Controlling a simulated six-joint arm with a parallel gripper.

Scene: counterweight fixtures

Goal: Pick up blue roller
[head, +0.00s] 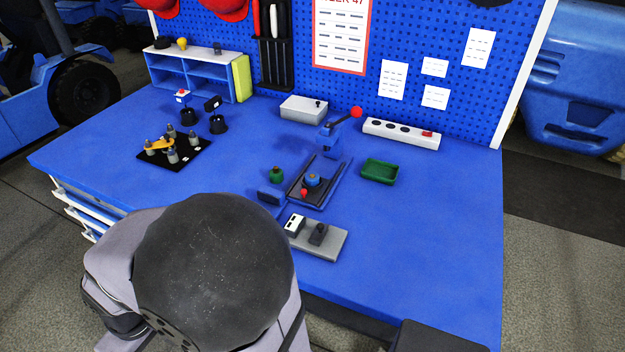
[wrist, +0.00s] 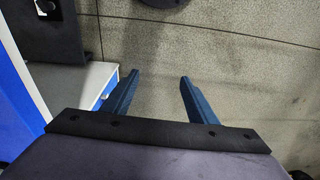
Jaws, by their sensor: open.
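A small blue round piece (head: 312,180), which looks like the blue roller, sits in a dark channel-like fixture (head: 327,172) near the middle of the blue bench. A red ball (head: 304,192) is close beside it, toward the front. My gripper (wrist: 155,88) shows in the wrist view with its two blue fingers apart and nothing between them. It points at the grey floor beside the bench, away from the roller. The fingers do not show in the head view, where my arm fills the front.
A green round piece (head: 277,175) stands left of the fixture, a green tray (head: 380,171) to its right. A grey block (head: 318,240) lies in front. A lever with a red knob (head: 356,112) rises behind. A black plate with pegs (head: 174,150) is at left. The bench's right side is clear.

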